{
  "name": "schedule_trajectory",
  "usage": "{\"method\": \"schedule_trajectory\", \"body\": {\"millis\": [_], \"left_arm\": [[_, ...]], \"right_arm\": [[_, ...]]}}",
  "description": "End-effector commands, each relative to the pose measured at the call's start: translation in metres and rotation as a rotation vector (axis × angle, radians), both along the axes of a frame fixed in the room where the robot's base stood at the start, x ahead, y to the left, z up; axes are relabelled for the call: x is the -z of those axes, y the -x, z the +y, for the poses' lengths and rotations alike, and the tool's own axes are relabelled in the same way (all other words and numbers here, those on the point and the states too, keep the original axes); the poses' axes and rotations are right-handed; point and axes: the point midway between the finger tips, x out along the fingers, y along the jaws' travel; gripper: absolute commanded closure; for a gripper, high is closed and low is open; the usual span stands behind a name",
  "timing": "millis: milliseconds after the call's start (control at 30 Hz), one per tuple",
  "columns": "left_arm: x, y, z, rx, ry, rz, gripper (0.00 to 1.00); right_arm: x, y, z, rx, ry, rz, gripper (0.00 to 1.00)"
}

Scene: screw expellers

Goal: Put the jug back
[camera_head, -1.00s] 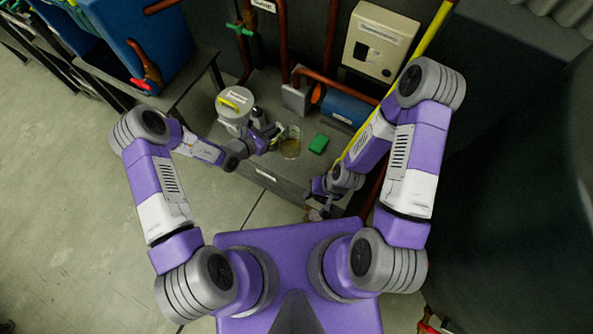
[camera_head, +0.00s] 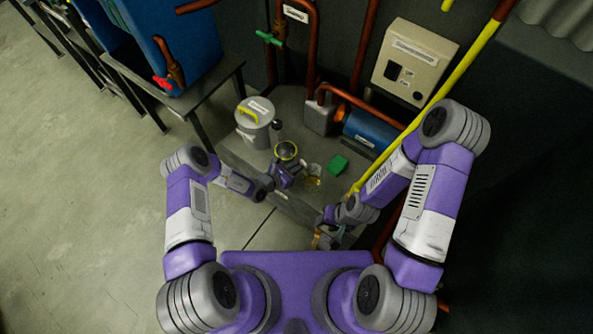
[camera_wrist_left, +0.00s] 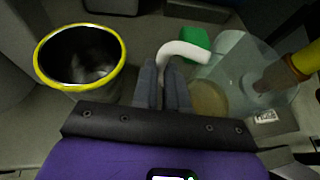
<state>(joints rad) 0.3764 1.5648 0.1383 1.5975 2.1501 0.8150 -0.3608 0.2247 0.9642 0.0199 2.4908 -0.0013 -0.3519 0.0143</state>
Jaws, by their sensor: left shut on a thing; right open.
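The clear jug (camera_wrist_left: 232,82) holds a little brownish liquid and has a curved white handle (camera_wrist_left: 183,50). In the left wrist view it stands just right of my left gripper (camera_wrist_left: 163,75), whose fingers are shut on the handle. In the head view my left gripper (camera_head: 297,172) is at the left side of the jug (camera_head: 314,180), over the front of the grey bench (camera_head: 240,156). I cannot tell whether the jug's base touches the bench. My right gripper (camera_head: 326,240) is open, low by the bench's front right edge; its fingertips are hard to make out.
A yellow-rimmed dark open container (camera_head: 286,150) stands close left of the jug. A green block (camera_head: 338,163) lies just behind the jug. A white lidded pot (camera_head: 254,122) stands at the back left. A blue cylinder (camera_head: 369,131) and pipes line the back.

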Motion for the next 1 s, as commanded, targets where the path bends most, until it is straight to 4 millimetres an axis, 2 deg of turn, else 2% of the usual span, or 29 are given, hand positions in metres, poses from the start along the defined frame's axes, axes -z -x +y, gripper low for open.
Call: {"method": "schedule_trajectory", "body": {"millis": [33,100,500,533,667,700,1000], "left_arm": [[0.0123,0.0008,-0.0005,0.001,0.001,0.001,1.0],[0.0187,0.0003,-0.0003,0.0,0.001,-0.001,1.0],[0.0221,0.0002,-0.0004,0.0,0.002,0.0,1.0],[0.022,0.0004,-0.0002,0.001,0.001,0.001,0.84],[0.0214,0.0004,-0.0003,0.001,0.0,0.0,0.64],[0.0214,0.0004,-0.0003,0.001,0.0,0.0,0.62],[0.0188,0.0003,-0.0002,0.001,0.0,0.0,0.62]], "right_arm": [[0.0077,0.0,0.0,0.0,0.0,0.0,0.58],[0.0108,0.0,0.0,0.0,0.0,0.0,0.58],[0.0125,0.0,0.0,0.0,0.0,0.0,0.58],[0.0121,0.0,-0.0001,0.0,0.0,0.0,0.58],[0.0115,0.0,-0.0001,0.0,0.0,0.0,0.58],[0.0115,0.0,-0.0001,0.0,0.0,0.0,0.58],[0.0098,0.0,-0.0001,0.0,0.0,0.0,0.58]]}}
